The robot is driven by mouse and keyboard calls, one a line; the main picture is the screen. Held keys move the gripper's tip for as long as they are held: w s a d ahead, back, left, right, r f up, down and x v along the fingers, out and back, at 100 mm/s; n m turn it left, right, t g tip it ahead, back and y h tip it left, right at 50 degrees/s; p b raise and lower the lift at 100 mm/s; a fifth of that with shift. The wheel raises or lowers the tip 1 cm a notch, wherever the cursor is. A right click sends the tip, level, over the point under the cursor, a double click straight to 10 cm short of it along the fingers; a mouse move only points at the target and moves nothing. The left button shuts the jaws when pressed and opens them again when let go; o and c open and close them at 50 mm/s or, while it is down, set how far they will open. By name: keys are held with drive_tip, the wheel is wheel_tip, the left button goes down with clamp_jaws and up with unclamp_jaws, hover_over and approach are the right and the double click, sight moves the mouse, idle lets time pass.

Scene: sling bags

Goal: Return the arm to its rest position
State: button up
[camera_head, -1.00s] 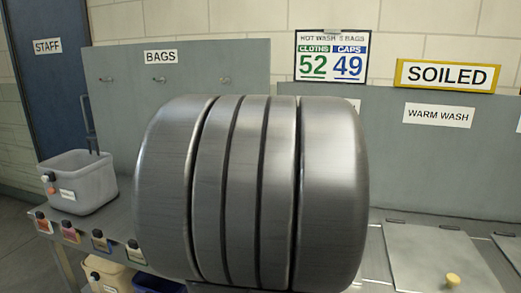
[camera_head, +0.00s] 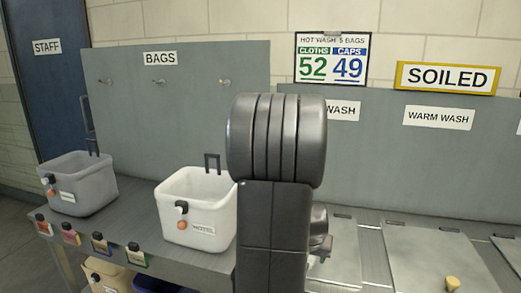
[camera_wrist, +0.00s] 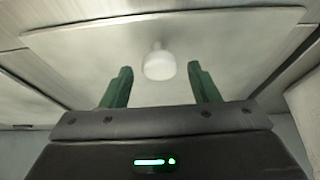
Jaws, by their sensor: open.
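My gripper (camera_wrist: 157,84) shows in the wrist view with its two green fingers spread apart and nothing between them touching either finger. A pale round knob (camera_wrist: 159,64) on a flat light panel (camera_wrist: 230,40) lies beyond the fingertips, in line with the gap. In the head view my arm stands folded up in the middle of the picture, and it hides the gripper there.
A white bin (camera_head: 188,205) and a grey bin (camera_head: 80,190) stand on the grey counter at left. Several lidded panels (camera_head: 440,255) lie at right, one with a yellow knob (camera_head: 452,283). A grey back wall (camera_head: 180,110) bears pegs and signs.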

drive_tip(key=shift+w+r+p, duration=0.1)
drive_tip(key=shift+r+p, duration=0.85)
drive_tip(key=shift+p, duration=0.3)
drive_tip(key=s+d+b+v, duration=0.1)
drive_tip(key=b+v, duration=0.3)
drive_tip(key=v, duration=0.7)
drive_tip(key=shift+s+a+b, duration=0.15)
drive_tip(key=shift+a+b, duration=0.15)
drive_tip(key=shift+t, duration=0.3)
